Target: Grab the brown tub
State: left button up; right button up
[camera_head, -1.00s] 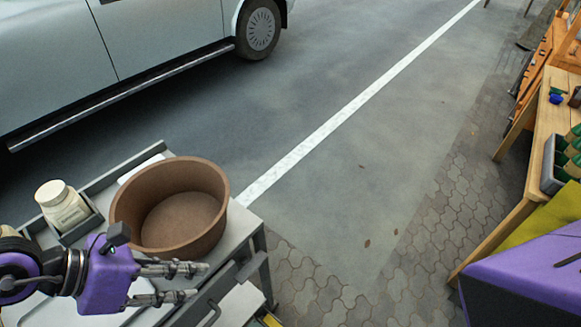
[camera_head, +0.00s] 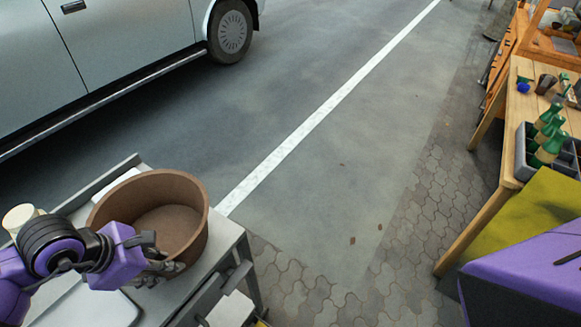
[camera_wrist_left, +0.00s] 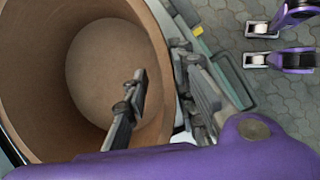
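The brown tub (camera_head: 170,222) is a round, open, empty container standing upright on the grey cart (camera_head: 227,240) at lower left in the head view. My left gripper (camera_head: 163,268) is at the tub's near side, its fingers partly overlapping the tub there. In the left wrist view the tub (camera_wrist_left: 100,70) fills the left part. There my left gripper (camera_wrist_left: 161,68) is open, with one finger over the tub's inside and the other outside, the wall between them. Contact with the wall cannot be told. My right gripper is not in view.
A pale jar (camera_head: 20,217) stands left of the tub, partly hidden by my arm. A silver vehicle (camera_head: 110,50) is parked behind. A wooden table (camera_head: 510,130) with a grey crate of green bottles (camera_head: 548,147) stands at right. The paved floor between is clear.

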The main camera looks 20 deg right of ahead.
pick_arm(q)
jog(key=shift+x, duration=1.45)
jog(key=shift+w+r, duration=0.1)
grip_shut()
